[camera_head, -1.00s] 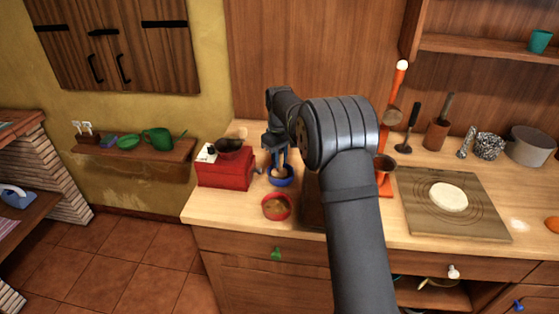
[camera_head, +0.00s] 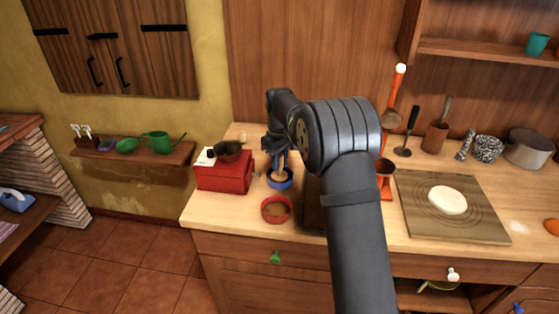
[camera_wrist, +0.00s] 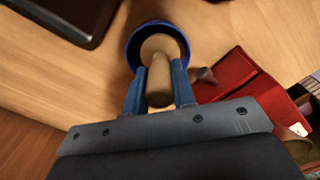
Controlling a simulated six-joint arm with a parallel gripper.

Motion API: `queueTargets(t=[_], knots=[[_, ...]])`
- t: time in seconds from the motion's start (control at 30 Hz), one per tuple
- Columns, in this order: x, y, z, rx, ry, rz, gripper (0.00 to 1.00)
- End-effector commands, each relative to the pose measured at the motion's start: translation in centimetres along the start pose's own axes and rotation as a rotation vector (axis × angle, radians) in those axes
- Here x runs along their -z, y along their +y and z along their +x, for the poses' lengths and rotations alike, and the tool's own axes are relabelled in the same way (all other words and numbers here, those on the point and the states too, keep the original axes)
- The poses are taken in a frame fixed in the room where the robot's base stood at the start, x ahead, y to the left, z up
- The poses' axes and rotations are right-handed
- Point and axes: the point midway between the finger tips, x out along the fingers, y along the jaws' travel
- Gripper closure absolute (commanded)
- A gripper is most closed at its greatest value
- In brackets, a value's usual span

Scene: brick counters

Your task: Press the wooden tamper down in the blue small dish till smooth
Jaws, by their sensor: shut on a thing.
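The blue small dish (camera_head: 280,183) stands on the wooden counter, just right of the red box. It also shows in the wrist view (camera_wrist: 133,49), where its blue rim curves around the tamper's far end. My gripper (camera_head: 279,163) points down over the dish. In the wrist view my gripper (camera_wrist: 158,88) is shut on the handle of the wooden tamper (camera_wrist: 160,48). The tamper's round wooden end is at the dish's opening. Whether it touches the contents cannot be told, since the tamper hides most of the inside.
A red box (camera_head: 224,178) with a dark bowl (camera_head: 228,152) on top stands close left of the dish. A red bowl (camera_head: 276,209) with brown contents sits in front. An orange press-like stand (camera_head: 386,184) and a board (camera_head: 470,225) with dough (camera_head: 447,200) are to the right.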

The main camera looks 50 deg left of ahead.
Motion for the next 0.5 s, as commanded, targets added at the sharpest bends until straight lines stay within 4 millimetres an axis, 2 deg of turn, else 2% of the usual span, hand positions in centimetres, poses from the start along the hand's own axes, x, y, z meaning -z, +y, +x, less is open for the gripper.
queueTargets(t=[0.4,0.5], knots=[[0.0,0.0,2.0,0.001,-0.001,0.000,1.00],[0.0,0.0,1.9,0.000,0.000,0.000,1.00]])
